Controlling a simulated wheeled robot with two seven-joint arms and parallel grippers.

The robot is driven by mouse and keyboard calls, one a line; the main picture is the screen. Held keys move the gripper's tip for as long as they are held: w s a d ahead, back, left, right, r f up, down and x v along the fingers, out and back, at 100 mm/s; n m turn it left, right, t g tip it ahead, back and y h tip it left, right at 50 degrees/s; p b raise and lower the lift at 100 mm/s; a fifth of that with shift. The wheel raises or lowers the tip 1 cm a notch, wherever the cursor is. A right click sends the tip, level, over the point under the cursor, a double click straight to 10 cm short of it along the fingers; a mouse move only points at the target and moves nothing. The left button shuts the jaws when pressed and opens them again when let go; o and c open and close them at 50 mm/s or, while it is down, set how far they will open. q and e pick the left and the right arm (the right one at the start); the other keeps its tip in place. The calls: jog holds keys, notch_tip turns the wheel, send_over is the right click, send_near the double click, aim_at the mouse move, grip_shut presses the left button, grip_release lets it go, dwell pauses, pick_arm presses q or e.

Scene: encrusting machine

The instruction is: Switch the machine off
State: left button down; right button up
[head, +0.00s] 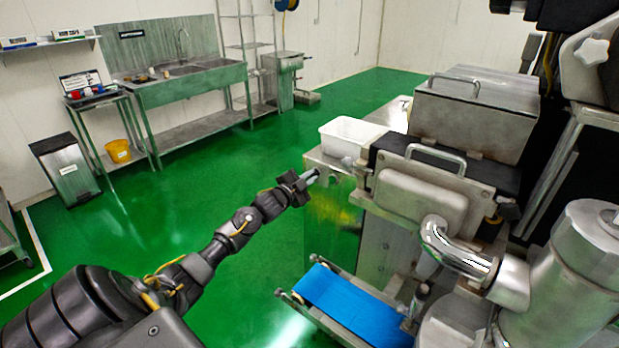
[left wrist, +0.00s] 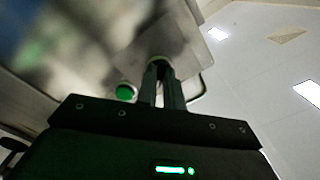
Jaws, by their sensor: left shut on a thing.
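The machine (head: 400,190) is a large metal body with a blue conveyor belt (head: 345,298) at its front. My left gripper (head: 311,175) reaches from the left to the machine's left side panel, just below the white tub. In the left wrist view its fingers (left wrist: 160,72) are close together at the panel, shut on a small round knob (left wrist: 157,60) that they largely hide. A green button (left wrist: 126,92) sits beside the fingers on the same panel. The knob's turned position cannot be made out. My right gripper is not in view.
A white tub (head: 347,136) stands on the machine's left top, close above my left gripper. A pipe (head: 455,252) and a steel cylinder (head: 575,265) stand at the right. The green floor left of the machine is clear, up to the sink table (head: 190,90) and bin (head: 68,170).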

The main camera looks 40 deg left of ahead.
pick_arm(q)
jog(key=c, duration=1.5)
grip_release()
jog(key=shift+s, duration=0.1)
jog(key=shift+s+d+b, duration=0.1)
jog(key=shift+s+b, duration=1.35)
jog(key=shift+s, duration=3.9)
